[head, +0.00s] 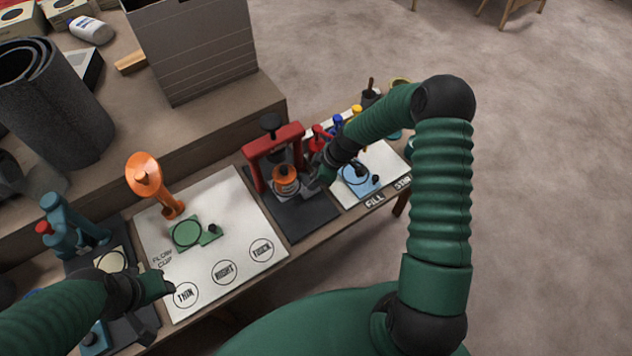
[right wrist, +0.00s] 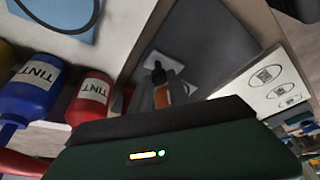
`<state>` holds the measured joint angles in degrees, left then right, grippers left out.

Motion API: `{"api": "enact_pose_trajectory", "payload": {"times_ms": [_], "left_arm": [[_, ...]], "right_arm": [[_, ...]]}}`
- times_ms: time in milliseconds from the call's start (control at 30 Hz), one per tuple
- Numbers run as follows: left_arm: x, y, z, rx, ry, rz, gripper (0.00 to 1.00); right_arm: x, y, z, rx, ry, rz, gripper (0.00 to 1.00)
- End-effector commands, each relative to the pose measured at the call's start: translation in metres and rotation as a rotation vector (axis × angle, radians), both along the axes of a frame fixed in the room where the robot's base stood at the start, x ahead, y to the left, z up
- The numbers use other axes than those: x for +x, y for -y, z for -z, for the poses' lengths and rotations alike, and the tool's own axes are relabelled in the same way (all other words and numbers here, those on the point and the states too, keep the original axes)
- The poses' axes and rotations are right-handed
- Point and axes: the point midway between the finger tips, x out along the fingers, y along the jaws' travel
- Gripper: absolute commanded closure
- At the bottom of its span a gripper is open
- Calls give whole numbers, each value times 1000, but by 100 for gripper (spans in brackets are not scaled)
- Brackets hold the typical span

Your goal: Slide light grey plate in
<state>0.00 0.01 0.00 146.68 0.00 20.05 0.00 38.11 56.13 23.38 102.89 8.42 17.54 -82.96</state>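A red press frame (head: 275,138) with a black knob stands on a dark mat (head: 305,222). An orange ringed part (head: 286,176) sits in its opening. A light grey plate-like piece (head: 299,190) shows beneath and beside it, mostly hidden. My right gripper (head: 318,183) is low beside the press, at its right; its fingertips are too small to read. In the right wrist view, a dark finger edge (right wrist: 165,120) hides the grip area, with an orange and black part (right wrist: 160,85) beyond it. My left gripper (head: 168,284) hangs over the white card near THIN; its finger gap is unclear.
A white board (head: 215,205) holds a green plate (head: 190,233) and an orange stand (head: 150,180). A blue plate (head: 360,177) lies right of the press. Red (right wrist: 90,100) and blue (right wrist: 35,85) tint bottles stand close to my right gripper. A teal device (head: 70,228) stands left.

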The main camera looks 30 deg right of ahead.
Motion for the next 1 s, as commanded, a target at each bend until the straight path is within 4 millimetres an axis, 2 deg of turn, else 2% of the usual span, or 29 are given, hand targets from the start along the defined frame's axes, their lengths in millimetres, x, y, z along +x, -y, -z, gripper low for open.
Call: {"api": "enact_pose_trajectory", "payload": {"times_ms": [33,167,433,533,667,1000], "left_arm": [[0,0,0,0,0,0,58],[0,0,0,0,0,0,58],[0,0,0,0,0,0,58],[0,0,-2,0,0,0,58],[0,0,-6,0,0,0,58],[0,0,-21,0,0,0,58]], "right_arm": [[-1,5,2,-6,0,6,73],[-1,3,1,-5,1,4,58],[-1,1,-1,-3,2,2,58],[-2,4,-8,-4,4,2,58],[-8,12,-33,-5,5,4,58],[-32,43,-123,-4,3,5,58]]}}
